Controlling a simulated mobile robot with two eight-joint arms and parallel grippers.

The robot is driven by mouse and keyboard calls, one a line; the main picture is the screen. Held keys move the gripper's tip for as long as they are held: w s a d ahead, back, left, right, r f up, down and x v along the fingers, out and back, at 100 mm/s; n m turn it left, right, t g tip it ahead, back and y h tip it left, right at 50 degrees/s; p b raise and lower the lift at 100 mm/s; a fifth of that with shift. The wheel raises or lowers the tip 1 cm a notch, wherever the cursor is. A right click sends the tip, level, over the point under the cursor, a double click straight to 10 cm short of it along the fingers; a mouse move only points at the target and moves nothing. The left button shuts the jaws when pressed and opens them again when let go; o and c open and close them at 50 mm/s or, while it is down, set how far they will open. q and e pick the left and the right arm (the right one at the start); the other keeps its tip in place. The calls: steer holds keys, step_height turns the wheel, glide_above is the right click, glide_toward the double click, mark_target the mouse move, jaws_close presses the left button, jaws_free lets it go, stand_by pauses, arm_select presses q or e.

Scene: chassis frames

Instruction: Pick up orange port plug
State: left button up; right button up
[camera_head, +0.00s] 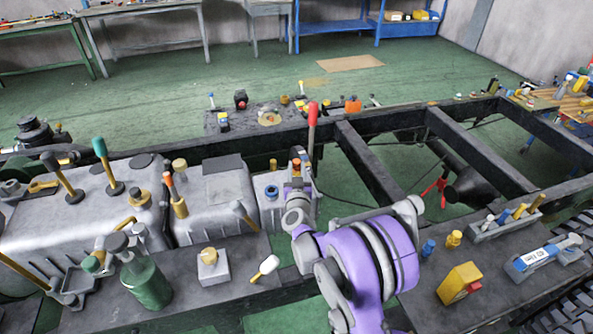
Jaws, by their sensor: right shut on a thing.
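My right gripper (298,170), on my purple and grey arm, is shut at the right end of the grey gearbox housing. A small bit of orange, which I take to be the orange port plug (296,163), shows between its fingertips. The fingers hide most of it, and I cannot tell whether it is clear of the housing. A blue plug (272,191) sits on the housing just left of the gripper. My left gripper is not in view.
A tall red-topped lever (312,115) stands right behind the gripper. Several levers rise from the grey housings (105,205) at left. A white-headed lever (265,268), a green bottle (146,283) and a yellow block (460,283) are nearer. Dark chassis rails (370,160) run behind and right.

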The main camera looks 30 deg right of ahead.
jaws_close()
